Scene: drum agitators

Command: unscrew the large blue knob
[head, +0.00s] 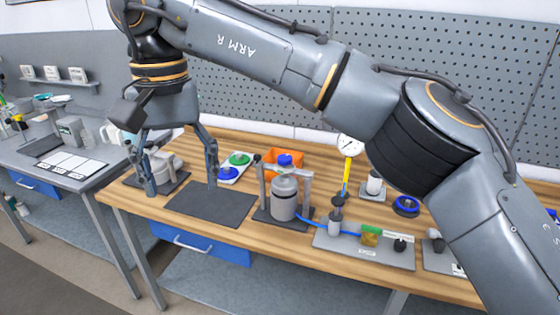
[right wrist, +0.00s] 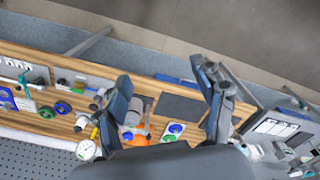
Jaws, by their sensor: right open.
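Several blue round parts are in view, and I cannot tell for sure which is the large blue knob. In the head view one blue knob (head: 229,173) sits beside a green knob (head: 240,158) on a white plate. Another blue knob (head: 285,159) is at an orange bin, and a blue ring-shaped wheel (head: 406,206) lies further right. In the right wrist view the plate's blue knob (right wrist: 176,128) shows right of the fingers' left one. My right gripper (head: 181,186) is open and empty above the bench, left of the white plate. My left gripper is not in view.
A dark mat (head: 212,207) lies bare at the bench front. A grey drum (head: 284,197) stands in a frame right of it. A pegboard is behind.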

